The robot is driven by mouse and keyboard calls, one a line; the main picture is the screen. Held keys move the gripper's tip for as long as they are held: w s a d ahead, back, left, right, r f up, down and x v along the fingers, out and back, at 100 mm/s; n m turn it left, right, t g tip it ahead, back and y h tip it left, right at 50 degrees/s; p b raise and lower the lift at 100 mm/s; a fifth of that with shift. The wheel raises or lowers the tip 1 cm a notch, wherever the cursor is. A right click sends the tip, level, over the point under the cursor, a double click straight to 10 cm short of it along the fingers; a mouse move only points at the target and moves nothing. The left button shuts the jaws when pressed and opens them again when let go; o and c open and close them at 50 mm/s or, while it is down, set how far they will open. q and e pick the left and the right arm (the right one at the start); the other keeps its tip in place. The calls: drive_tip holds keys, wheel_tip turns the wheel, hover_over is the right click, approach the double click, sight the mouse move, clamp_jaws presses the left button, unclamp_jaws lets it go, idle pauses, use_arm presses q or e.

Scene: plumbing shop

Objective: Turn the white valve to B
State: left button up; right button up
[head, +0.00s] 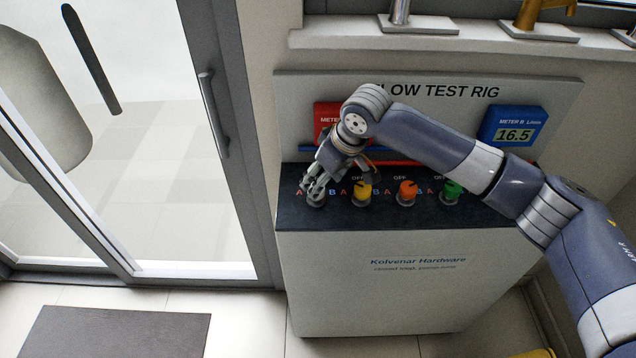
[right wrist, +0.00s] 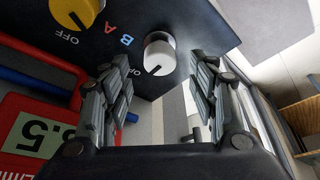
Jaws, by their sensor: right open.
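The white valve (right wrist: 160,52) is a round knob on the dark panel top. In the right wrist view its dark mark is on the lower side, the side of the nearby OFF label. The letter B (right wrist: 126,41) is printed at its upper left. In the head view my right gripper (head: 316,190) is over the leftmost valve position and mostly hides the knob. In the right wrist view my right gripper (right wrist: 165,95) is open, one finger on each side of the knob's line. I cannot tell if the fingers touch it. My left gripper is not in view.
A yellow valve (head: 364,192), an orange valve (head: 407,191) and a green valve (head: 452,190) stand in a row to the right. Behind are a red meter (head: 325,113), partly hidden by my arm, and a blue meter (head: 512,124) reading 16.5. A glass door (head: 160,190) is left.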

drive_tip(key=shift+x, duration=2.25)
drive_tip(key=shift+c, duration=0.5)
drive_tip(key=c, duration=1)
